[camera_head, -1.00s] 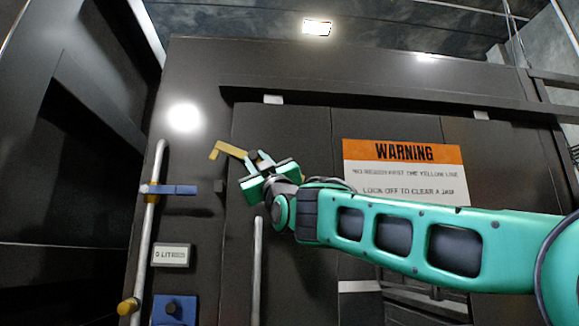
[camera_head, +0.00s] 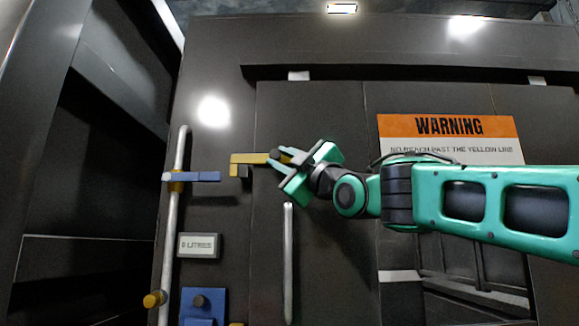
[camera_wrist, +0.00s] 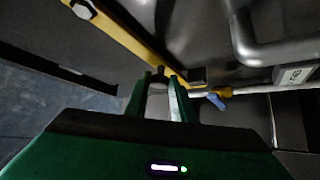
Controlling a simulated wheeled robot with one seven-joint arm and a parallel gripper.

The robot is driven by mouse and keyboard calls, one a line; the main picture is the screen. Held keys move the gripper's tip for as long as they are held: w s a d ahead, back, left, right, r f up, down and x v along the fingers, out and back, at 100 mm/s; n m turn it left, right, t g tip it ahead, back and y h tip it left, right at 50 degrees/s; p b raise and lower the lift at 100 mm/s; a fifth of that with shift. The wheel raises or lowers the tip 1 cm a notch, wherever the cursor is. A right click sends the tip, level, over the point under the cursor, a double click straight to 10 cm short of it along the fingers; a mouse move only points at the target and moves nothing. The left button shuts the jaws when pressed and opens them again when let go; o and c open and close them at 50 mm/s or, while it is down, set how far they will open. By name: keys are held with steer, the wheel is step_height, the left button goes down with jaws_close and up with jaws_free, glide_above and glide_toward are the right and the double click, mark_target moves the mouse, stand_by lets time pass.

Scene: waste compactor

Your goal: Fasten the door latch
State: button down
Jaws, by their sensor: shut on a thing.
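The yellow door latch (camera_head: 246,158) is a flat bar with a hooked left end. It lies about level, reaching left from the door (camera_head: 325,120) across its left edge onto the frame. Its hooked end is at a small dark catch block (camera_head: 241,172); I cannot tell how fully it seats there. My gripper (camera_head: 279,160) is shut on the dark knob of the latch, coming from the right. In the wrist view the yellow bar (camera_wrist: 135,40) runs diagonally past my fingers (camera_wrist: 160,82), with the dark knob (camera_wrist: 159,74) between them.
A vertical grey rod (camera_head: 170,230) with a blue lever (camera_head: 195,176) stands left of the latch. A small litres display (camera_head: 199,245) and a blue panel (camera_head: 203,306) are below. A grey door handle (camera_head: 288,250) hangs under my gripper. A warning sign (camera_head: 450,138) is at right.

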steer(key=shift+w+a+f, duration=0.1)
steer(key=shift+f, duration=0.15)
steer(key=c, duration=1.5)
jaws_free()
steer(key=shift+r, duration=0.1)
steer(key=shift+s+d+f, duration=0.25)
steer(key=shift+s+d, duration=0.1)
steer(key=shift+s, duration=0.1)
steer(key=v, duration=0.9)
steer(key=shift+s+d+f, duration=0.2)
steer(key=shift+d, duration=0.05)
